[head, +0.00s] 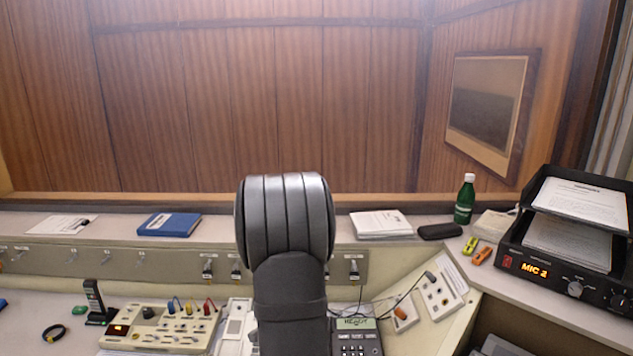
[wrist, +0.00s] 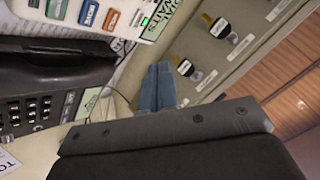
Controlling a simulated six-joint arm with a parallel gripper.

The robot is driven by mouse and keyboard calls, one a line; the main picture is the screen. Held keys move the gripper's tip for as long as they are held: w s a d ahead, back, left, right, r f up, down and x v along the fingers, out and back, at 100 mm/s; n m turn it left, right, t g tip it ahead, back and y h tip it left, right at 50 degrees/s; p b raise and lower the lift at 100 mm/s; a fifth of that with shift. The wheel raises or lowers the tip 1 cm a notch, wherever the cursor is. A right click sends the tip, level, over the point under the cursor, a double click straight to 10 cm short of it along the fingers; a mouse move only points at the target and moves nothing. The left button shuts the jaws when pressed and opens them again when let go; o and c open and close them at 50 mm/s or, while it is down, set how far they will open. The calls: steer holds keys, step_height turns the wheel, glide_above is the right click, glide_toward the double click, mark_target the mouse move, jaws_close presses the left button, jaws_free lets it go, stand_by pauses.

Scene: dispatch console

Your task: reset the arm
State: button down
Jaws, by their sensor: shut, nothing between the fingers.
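My gripper (wrist: 158,72) shows in the wrist view as two blue-grey fingers, pressed together with nothing between them. They point toward the sloped console panel with its key switches (wrist: 218,28). I cannot tell how far the tips are from the panel. In the head view my own dark grey arm stands upright in the middle and hides the gripper.
A desk phone (wrist: 45,85) is at the left of the wrist view; its keypad shows in the head view (head: 355,349). A control box (head: 160,328), blue book (head: 168,224), green bottle (head: 465,200) and black mic unit (head: 565,265) stand around. Thin cables run near the phone.

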steer(key=shift+s+r, duration=0.1)
steer(key=shift+r, duration=0.55)
steer(key=shift+f, duration=0.15)
